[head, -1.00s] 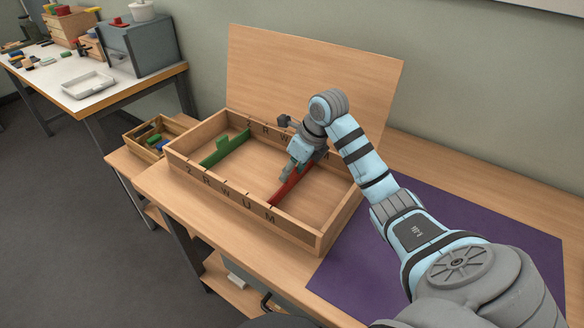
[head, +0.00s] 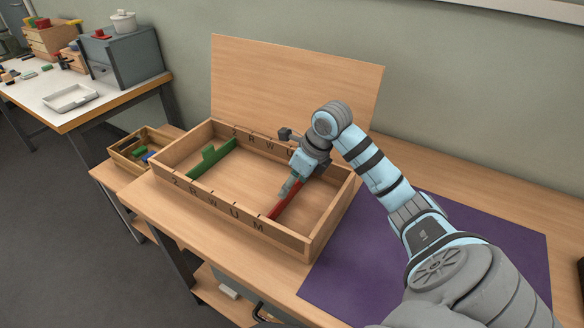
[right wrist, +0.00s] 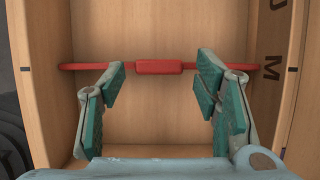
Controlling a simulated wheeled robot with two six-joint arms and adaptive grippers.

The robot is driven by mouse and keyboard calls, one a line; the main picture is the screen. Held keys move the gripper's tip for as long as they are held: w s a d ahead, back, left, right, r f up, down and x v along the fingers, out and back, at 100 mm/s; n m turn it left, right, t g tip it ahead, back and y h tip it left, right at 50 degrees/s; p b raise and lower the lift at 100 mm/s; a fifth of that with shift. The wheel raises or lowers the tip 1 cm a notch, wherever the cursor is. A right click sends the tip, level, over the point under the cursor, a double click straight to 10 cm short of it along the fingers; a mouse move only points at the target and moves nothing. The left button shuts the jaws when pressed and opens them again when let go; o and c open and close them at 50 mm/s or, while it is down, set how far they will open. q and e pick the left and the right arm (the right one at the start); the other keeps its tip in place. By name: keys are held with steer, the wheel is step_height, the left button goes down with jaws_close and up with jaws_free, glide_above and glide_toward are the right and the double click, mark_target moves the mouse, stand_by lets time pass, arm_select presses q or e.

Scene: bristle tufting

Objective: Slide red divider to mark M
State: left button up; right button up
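The red divider (head: 283,202) stands across the wooden box, towards its right end. In the right wrist view its thin bar (right wrist: 85,67) and central block (right wrist: 158,67) show. Its right end there is roughly level with the letter M (right wrist: 271,73) and the dark tick on the box rim. My right gripper (right wrist: 160,72) is open, its two fingers on either side of the central block with gaps to it. In the head view this gripper (head: 291,184) is low over the divider and hides part of it. My left gripper is not in view.
The box (head: 213,213) carries letters along both long rims. A green divider (head: 212,159) stands towards its left end. An upright wooden panel (head: 295,90) is behind it, a purple mat (head: 340,275) to the right, and a small crate (head: 118,156) of coloured pieces to the left.

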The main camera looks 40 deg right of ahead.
steer(key=shift+w, duration=0.1)
steer(key=shift+r, duration=0.3)
steer(key=v, duration=1.1)
steer(key=shift+s, duration=0.3)
steer(key=shift+r, duration=0.1)
